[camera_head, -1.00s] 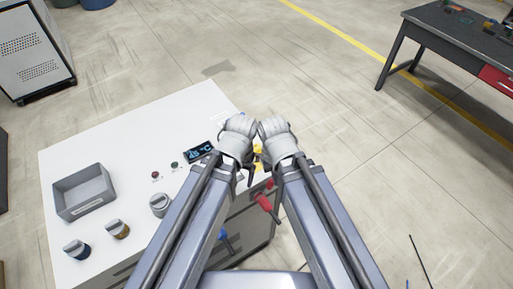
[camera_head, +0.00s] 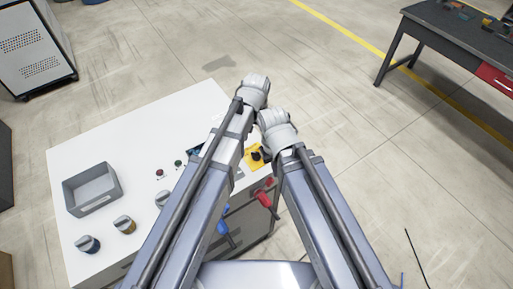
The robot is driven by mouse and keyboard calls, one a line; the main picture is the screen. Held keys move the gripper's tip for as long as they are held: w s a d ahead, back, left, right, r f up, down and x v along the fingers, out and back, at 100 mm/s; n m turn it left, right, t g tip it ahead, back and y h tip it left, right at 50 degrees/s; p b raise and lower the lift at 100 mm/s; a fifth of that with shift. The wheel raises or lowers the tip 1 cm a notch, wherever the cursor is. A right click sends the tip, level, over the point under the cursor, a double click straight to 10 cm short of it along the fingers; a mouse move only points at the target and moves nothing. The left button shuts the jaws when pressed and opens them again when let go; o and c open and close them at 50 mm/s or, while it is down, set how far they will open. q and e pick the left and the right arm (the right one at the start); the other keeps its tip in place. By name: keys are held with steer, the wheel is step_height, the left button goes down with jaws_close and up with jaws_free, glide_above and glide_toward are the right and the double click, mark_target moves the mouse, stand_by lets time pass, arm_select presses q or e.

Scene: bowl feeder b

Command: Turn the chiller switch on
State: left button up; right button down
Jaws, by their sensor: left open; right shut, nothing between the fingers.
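A yellow plate with a black rotary knob (camera_head: 254,156) sits at the right edge of the white cabinet top (camera_head: 130,150); it looks like a switch, but I cannot read any label. My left gripper (camera_head: 255,92) is beyond it, past the cabinet's far right corner, with its open fingers hidden behind the wrist. My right gripper (camera_head: 274,122) is just above and right of the yellow plate in the picture, shut and empty, with its fingertips hidden. I see no contact with the knob. My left forearm partly covers a dark display (camera_head: 197,148).
An open grey bin (camera_head: 91,188) stands on the cabinet top. Red (camera_head: 264,198) and blue (camera_head: 223,228) handles stick out from the cabinet's side. A workbench (camera_head: 455,40) stands far right.

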mark_target(256, 153)
arm_select(q)
steer(key=shift+f, duration=0.1)
step_height(256, 153, down, 8)
steer(key=b, duration=0.8)
steer(key=shift+r, duration=0.2)
jaws_close()
